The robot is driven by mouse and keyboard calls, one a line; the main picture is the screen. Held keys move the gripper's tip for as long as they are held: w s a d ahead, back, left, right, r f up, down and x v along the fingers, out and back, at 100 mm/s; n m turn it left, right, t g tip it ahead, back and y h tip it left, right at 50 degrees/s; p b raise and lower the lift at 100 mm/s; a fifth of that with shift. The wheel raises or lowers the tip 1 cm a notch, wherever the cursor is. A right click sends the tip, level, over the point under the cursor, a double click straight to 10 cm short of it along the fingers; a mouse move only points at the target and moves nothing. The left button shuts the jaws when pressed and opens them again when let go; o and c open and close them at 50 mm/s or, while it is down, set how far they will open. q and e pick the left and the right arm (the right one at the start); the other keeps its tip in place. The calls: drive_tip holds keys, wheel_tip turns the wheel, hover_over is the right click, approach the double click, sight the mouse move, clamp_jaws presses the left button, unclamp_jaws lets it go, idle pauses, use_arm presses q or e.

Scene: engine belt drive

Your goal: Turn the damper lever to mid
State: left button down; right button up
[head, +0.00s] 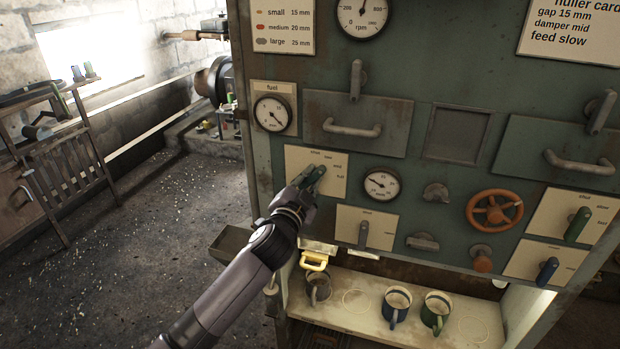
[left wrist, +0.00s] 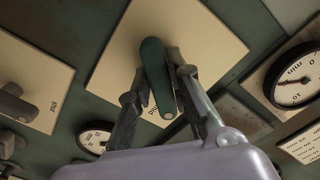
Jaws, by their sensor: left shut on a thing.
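The green damper lever (head: 317,171) sits on a cream plate (head: 298,157) on the left of the green panel. In the head view it slants toward the upper right. The plate's small marks run along its top and right, and I cannot tell for sure which one the lever points at. My left gripper (head: 307,180) reaches it from the lower left and hides part of it. In the left wrist view the lever (left wrist: 157,75) lies between the two fingers of my left gripper (left wrist: 158,68), which is shut on it. My right gripper is not in view.
A pressure-type gauge (head: 381,185) is to the right of the lever, and a fuel gauge (head: 271,113) is above left. A drawer handle (head: 352,130) sticks out above. Mugs (head: 397,304) stand on a shelf below. A card (head: 570,32) reads "damper mid".

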use_arm(q)
drive_tip(key=shift+m+p, duration=0.4)
drive_tip(key=shift+m, duration=1.3)
drive_tip(key=c, duration=1.5)
unclamp_jaws()
drive_tip(key=shift+s, duration=0.1)
drive_tip(key=v, duration=1.2)
drive_tip(key=shift+r, duration=0.1)
